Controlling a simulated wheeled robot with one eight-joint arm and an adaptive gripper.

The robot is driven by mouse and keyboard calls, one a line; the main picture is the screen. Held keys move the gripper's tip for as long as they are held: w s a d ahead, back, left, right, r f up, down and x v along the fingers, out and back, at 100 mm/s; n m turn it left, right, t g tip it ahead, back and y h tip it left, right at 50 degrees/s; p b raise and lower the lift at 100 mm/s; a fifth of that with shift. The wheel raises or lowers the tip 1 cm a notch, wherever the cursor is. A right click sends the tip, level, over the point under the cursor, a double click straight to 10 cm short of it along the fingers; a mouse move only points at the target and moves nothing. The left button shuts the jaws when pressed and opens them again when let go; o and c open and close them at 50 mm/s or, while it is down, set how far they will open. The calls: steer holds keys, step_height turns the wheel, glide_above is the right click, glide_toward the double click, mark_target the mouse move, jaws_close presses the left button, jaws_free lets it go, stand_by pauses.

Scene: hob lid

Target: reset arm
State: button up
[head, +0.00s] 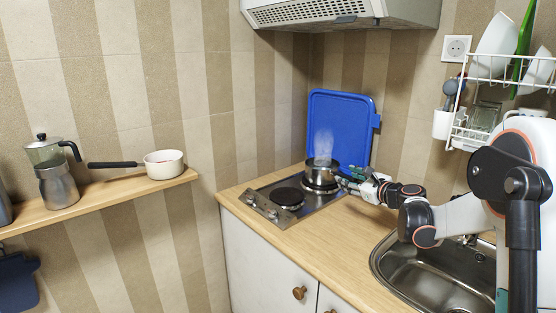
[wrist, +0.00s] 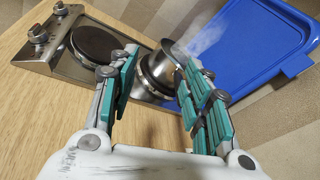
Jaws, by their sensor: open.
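My gripper (head: 348,181) is open beside a small steel pot (head: 318,172), at its right in the head view. In the wrist view, the pot (wrist: 157,72) shows beyond and between the two spread fingers of my gripper (wrist: 161,60). I cannot tell whether a finger touches it. The pot stands on the rear plate of the two-plate hob (head: 262,203), and steam (head: 323,143) rises from it. The front plate (wrist: 97,44) is bare. My arm reaches in from the right, over the sink side of the counter.
A blue rimmed board (head: 342,125) stands upright behind the hob, near the pot. A sink (head: 430,275) lies below my arm. A dish rack (head: 497,85) hangs at the right. A shelf (head: 115,198) with a white pan (head: 164,164) and a moka pot (head: 57,185) is at the left.

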steer(key=s+a+r+n+g+h, duration=0.1)
steer(key=s+a+r+n+g, duration=0.1)
steer(key=s+a+n, duration=0.45)
steer(key=s+a+r+n+g, duration=0.1)
steer(key=s+n, duration=0.2)
steer(key=s, duration=0.7)
steer(key=s+a+r+n+g+h, duration=0.1)
steer(key=s+a+r+n+g, duration=0.15)
steer(key=s+n, duration=0.45)
steer(key=s+d+f+n+h, duration=0.1)
steer(key=s+f+n, duration=0.2)
steer(key=s, duration=0.5)
steer(key=s+d+f+n+g+h, duration=0.1)
steer(key=s+f+n+h, duration=0.1)
steer(key=s, duration=0.6)
steer(key=s+d+f+n+g+h, duration=0.1)
steer(key=s+f+n, duration=0.4)
steer(key=s, duration=0.4)
steer(key=shift+h, duration=0.3)
